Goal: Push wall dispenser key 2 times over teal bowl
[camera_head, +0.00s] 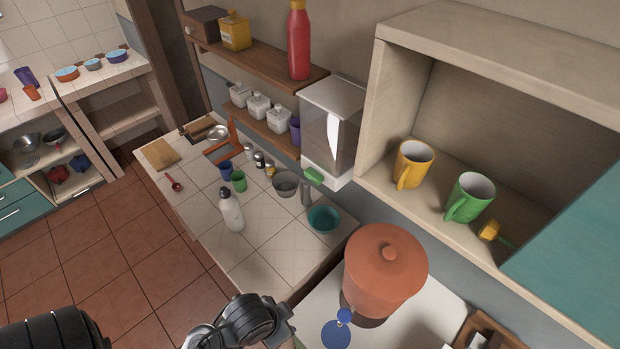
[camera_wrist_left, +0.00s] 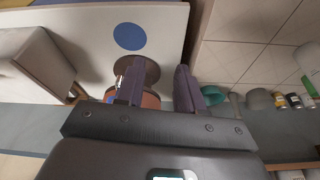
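The wall dispenser (camera_head: 343,118) is a clear box with a white lid and base, mounted on the wall right of the shelves in the head view. Its green key (camera_head: 313,176) sticks out low at the front. The teal bowl (camera_head: 323,219) stands upright on the tiled counter below the key, near the counter's right end. My left gripper (camera_wrist_left: 157,78) is open and empty in the left wrist view, its two dark fingers apart. My left arm shows low in the head view, apart from the dispenser and bowl; its fingertips are hard to make out there. My right gripper is not in view.
A lidded orange pot (camera_head: 386,268) stands right of the bowl, by a blue disc (camera_head: 336,334). An open cabinet (camera_head: 440,205) with mugs juts out right of the dispenser.

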